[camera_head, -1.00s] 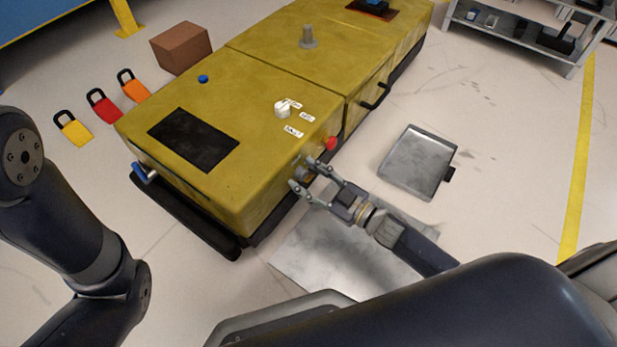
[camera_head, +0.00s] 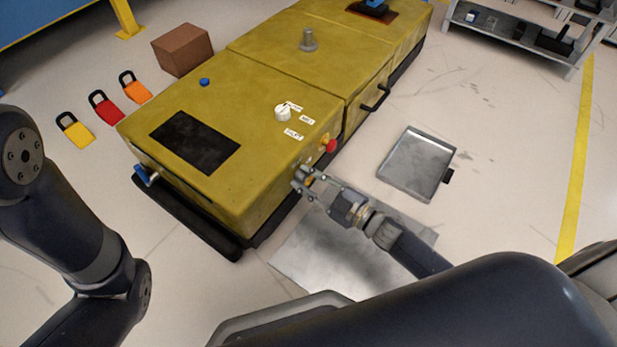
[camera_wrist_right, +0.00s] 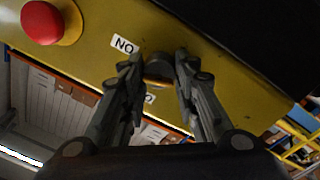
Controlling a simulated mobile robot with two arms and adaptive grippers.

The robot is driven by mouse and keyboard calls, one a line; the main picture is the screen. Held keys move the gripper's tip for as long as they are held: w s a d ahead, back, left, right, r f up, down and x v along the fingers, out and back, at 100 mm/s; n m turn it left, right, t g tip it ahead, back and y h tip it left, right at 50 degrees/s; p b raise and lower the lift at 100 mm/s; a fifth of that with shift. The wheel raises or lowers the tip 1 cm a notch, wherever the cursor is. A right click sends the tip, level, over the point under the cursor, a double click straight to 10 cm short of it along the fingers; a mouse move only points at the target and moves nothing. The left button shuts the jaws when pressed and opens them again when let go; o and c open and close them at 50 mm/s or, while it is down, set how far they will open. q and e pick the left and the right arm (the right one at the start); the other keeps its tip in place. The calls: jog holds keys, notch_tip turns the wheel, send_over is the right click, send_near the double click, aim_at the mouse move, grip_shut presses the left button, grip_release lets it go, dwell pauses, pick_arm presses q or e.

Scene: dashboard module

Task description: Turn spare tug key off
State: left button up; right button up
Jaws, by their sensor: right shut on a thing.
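The yellow tug (camera_head: 255,85) stands in the middle of the head view. Its key, a dark round knob (camera_wrist_right: 158,70), is on the side face in the right wrist view. My right gripper (camera_head: 303,178) is at that face, below the red button. In the right wrist view my right gripper (camera_wrist_right: 158,78) has its two fingers on either side of the knob, shut on it. A label with the letters N and O (camera_wrist_right: 124,45) is beside the knob. A second label (camera_wrist_right: 150,98) is partly hidden by the fingers. My left gripper is out of view.
A red button (camera_head: 330,146) is close above my right gripper. The top carries a white dial (camera_head: 283,113) and a black panel (camera_head: 195,141). A grey tray (camera_head: 417,164) and a metal plate (camera_head: 340,258) lie on the floor. Three coloured padlocks (camera_head: 105,108) lie left.

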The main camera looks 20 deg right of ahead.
jog(key=n, duration=0.6)
jog(key=shift+f+n, duration=0.2)
jog(key=shift+n, duration=0.2)
jog(key=n, duration=0.3)
jog(key=shift+f+n+y, duration=0.1)
jog(key=shift+n+y, duration=0.3)
jog(key=shift+n+b, duration=0.5)
jog(key=shift+n, duration=1.5)
jog(key=o, duration=1.1)
jog(key=shift+c, duration=0.2)
jog(key=v, duration=1.2)
